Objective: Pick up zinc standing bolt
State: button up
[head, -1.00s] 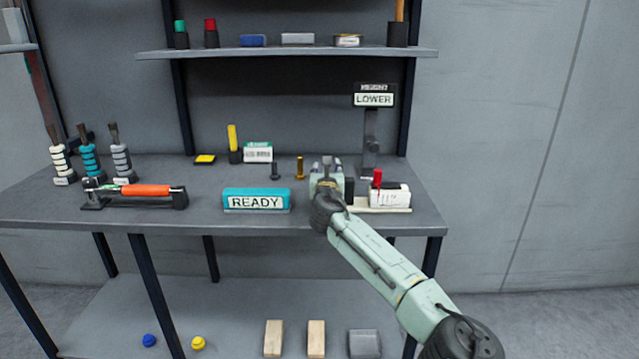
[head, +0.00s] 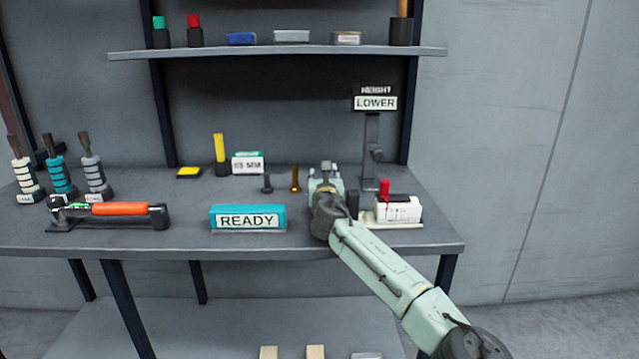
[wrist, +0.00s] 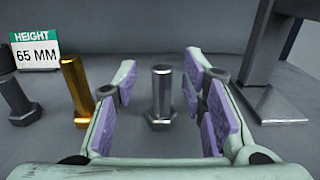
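The zinc bolt (wrist: 161,95) is a plain grey bolt standing upright in the wrist view, with its hexagonal part at the bottom on the bench. My gripper (wrist: 160,100) is open, with purple-padded fingers spread to its left and right. Gaps show between the bolt and the pads. In the head view my gripper (head: 326,178) is over the bench right of the other bolts and mostly hides the zinc bolt. A gold bolt (wrist: 75,88) stands just outside the left finger, also seen in the head view (head: 295,180). A dark bolt (wrist: 15,100) stands further left.
A white "65 MM" height card (wrist: 37,55) stands behind the bolts. A post (head: 371,150) with a "LOWER" sign rises behind right. A white box with a red part (head: 398,208) is right of my gripper. A teal READY block (head: 247,218) lies front left.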

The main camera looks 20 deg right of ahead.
jog(key=shift+s+r, duration=0.15)
jog(key=shift+s, duration=0.05)
jog(key=shift+c, duration=0.3)
grip_shut()
